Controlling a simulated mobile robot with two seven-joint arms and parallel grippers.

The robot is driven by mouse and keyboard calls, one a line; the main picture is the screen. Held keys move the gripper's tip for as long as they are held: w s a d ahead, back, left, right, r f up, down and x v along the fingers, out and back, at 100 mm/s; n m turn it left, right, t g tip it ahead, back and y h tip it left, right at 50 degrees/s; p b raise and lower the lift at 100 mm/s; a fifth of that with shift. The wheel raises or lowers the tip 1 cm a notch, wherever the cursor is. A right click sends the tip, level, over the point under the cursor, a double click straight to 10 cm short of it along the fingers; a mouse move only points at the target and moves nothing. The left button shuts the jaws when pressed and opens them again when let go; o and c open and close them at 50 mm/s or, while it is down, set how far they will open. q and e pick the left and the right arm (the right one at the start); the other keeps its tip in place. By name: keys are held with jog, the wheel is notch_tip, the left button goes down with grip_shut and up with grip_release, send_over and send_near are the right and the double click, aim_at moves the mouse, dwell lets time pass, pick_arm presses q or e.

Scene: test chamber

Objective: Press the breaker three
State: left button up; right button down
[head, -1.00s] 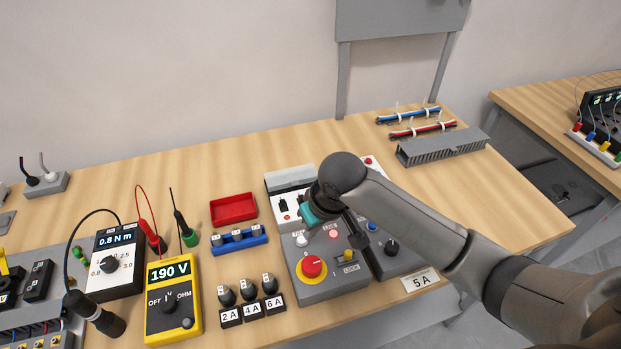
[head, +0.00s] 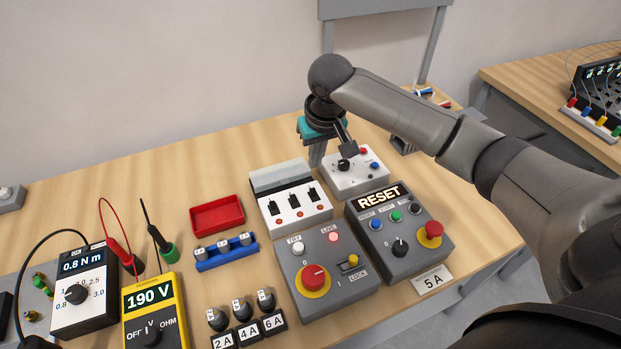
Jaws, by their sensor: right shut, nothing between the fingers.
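The breaker box (head: 290,226) is a white-faced unit with a grey top, standing at the middle of the bench. It has three black switches in a row, each with a small orange-red lamp below it. The rightmost breaker switch (head: 311,194) shows in full; any numbers are too small to read. My right gripper (head: 317,160), with a teal body, points down, shut and empty. In the picture it is just beyond the box's back right corner, apart from the switches. My left gripper is out of view.
A white box with knobs (head: 373,184) stands right of the gripper. In front are a grey box with a red knob (head: 313,276) and a RESET panel (head: 418,246). A red tray (head: 217,214) lies left. The bench behind the tray is clear.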

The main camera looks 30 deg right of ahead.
aim_at(309, 187)
jog(key=b+x, duration=0.1)
jog(key=x, duration=0.7)
jog(key=shift+f, duration=0.25)
jog(key=shift+x, duration=0.8)
jog(key=shift+w, duration=0.1)
jog(key=shift+b, duration=0.3)
